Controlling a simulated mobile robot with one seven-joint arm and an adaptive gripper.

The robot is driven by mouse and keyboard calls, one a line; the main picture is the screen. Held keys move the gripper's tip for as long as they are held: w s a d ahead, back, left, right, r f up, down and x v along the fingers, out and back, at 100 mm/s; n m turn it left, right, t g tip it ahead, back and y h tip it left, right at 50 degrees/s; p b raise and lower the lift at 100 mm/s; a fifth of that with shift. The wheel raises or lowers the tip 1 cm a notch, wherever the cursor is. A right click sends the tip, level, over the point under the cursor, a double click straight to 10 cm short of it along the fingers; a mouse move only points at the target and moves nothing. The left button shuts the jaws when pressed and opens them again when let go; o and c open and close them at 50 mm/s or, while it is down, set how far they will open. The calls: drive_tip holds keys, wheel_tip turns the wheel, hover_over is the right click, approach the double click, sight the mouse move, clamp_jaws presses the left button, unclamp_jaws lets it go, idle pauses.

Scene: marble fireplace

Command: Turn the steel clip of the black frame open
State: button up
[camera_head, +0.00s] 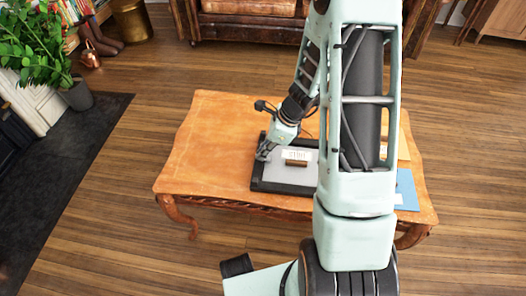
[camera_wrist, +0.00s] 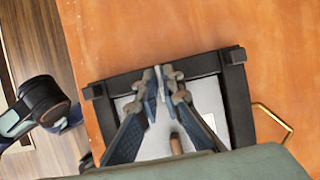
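The black frame (camera_head: 257,183) lies face down on the wooden table, with a pale grey back panel (camera_head: 285,172). The black frame's border (camera_wrist: 237,95) also shows in the wrist view, with dark corner pieces. My gripper (camera_head: 263,155) reaches down to the frame's left side in the head view. In the wrist view my gripper (camera_wrist: 161,76) has its fingertips close together over the middle of the frame's upper border. A thin pale strip, seemingly the steel clip (camera_wrist: 157,84), stands between the fingertips. The fingers hide most of it, and its contact is hard to see.
A brown wooden block (camera_head: 297,162) and a white label (camera_head: 297,154) are on the panel. A blue folder (camera_head: 406,190) lies at the table's right. A brass wire loop (camera_wrist: 275,120) shows beside the frame. The table's left half (camera_head: 205,150) is clear.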

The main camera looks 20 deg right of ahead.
drive_tip(key=shift+r+n+p, duration=0.1)
drive_tip(key=shift+n+p, duration=0.25)
drive_tip(key=shift+n, duration=0.05)
clamp_jaws()
drive_tip(key=shift+w+n+g+p, duration=0.1)
drive_tip(key=shift+n+g+p, duration=0.2)
drive_tip(key=shift+n+p, duration=0.25)
drive_tip(key=n+g+p, duration=0.1)
drive_tip(key=n, duration=0.1)
drive_tip(key=shift+w+d+n, duration=0.1)
drive_tip(key=shift+w+n, duration=0.05)
drive_tip(key=shift+n, duration=0.2)
drive_tip(key=n+g+p, duration=0.1)
drive_tip(key=n+p, duration=0.1)
drive_tip(key=n, duration=0.2)
drive_tip(key=shift+w+g, duration=0.15)
drive_tip(key=shift+g, duration=0.25)
drive_tip(key=n, duration=0.2)
drive_tip(key=n+g+h, duration=0.1)
drive_tip(key=n, duration=0.2)
drive_tip(key=shift+w+a+p, duration=0.15)
drive_tip(key=shift+a+p, duration=0.05)
drive_tip(key=shift+p, duration=0.15)
drive_tip(key=n, duration=0.2)
drive_tip(key=n+g+h, duration=0.1)
drive_tip(key=n, duration=0.1)
drive_tip(key=shift+w+a, duration=0.1)
drive_tip(key=shift+a, duration=0.1)
drive_tip(key=shift+n, duration=0.3)
